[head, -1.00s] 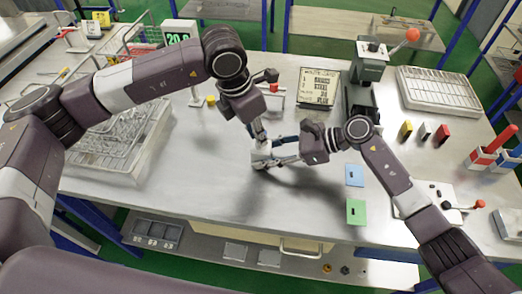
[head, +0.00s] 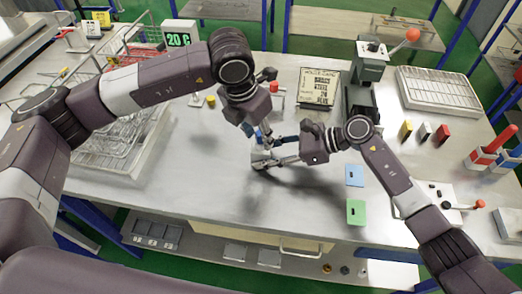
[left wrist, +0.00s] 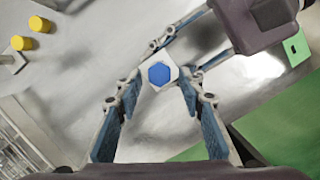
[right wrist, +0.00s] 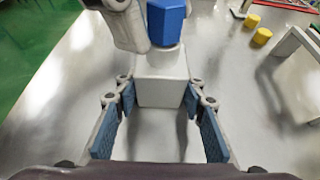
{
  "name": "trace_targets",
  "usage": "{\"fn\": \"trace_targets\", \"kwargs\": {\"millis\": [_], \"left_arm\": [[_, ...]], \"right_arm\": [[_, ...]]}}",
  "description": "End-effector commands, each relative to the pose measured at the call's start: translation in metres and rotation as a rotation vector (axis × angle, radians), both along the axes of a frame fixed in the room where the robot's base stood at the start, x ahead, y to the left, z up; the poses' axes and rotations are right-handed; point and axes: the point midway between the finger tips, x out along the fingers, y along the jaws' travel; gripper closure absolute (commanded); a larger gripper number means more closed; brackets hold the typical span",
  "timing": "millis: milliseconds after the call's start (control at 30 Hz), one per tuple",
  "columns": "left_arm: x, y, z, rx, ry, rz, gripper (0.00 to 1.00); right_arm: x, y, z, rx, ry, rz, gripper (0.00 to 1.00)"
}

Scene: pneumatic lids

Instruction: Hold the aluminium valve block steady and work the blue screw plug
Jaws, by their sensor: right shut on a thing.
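The aluminium valve block (right wrist: 160,90) stands upright on the bench, left of my right gripper (head: 277,152) in the head view. My right gripper is shut on its sides. The blue screw plug (left wrist: 159,74) is a hexagonal head on the block's top; it also shows in the right wrist view (right wrist: 166,20). My left gripper (left wrist: 159,79) comes down from above, its fingers open on either side of the plug, with a gap visible in the left wrist view. One left finger hides part of the area beside the plug in the right wrist view. In the head view the plug is mostly hidden.
A blue plate (head: 354,175) and a green plate (head: 356,211) lie to the right. Yellow cylinders (left wrist: 31,33) stand behind the block. A wire basket of parts (head: 110,150) is at left, a grey press (head: 370,75) behind. The bench front is clear.

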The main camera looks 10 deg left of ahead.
Motion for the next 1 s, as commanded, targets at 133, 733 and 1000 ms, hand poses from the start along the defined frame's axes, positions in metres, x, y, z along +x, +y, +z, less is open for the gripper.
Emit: {"fn": "trace_targets", "kwargs": {"millis": [133, 733, 1000], "left_arm": [[0.0001, 0.0003, -0.0004, 0.000, 0.000, 0.000, 0.68], [0.0052, 0.0043, -0.0006, 0.000, 0.000, -0.442, 0.68], [0.0072, 0.0054, -0.0001, 0.000, 0.000, -0.678, 0.68]], "right_arm": [[-0.0025, -0.0018, -0.0063, -0.010, 0.007, 0.002, 0.84], [-0.0022, -0.0019, -0.0061, -0.010, 0.007, 0.002, 0.84], [-0.0021, -0.0018, -0.0060, -0.010, 0.007, 0.002, 0.84]]}}
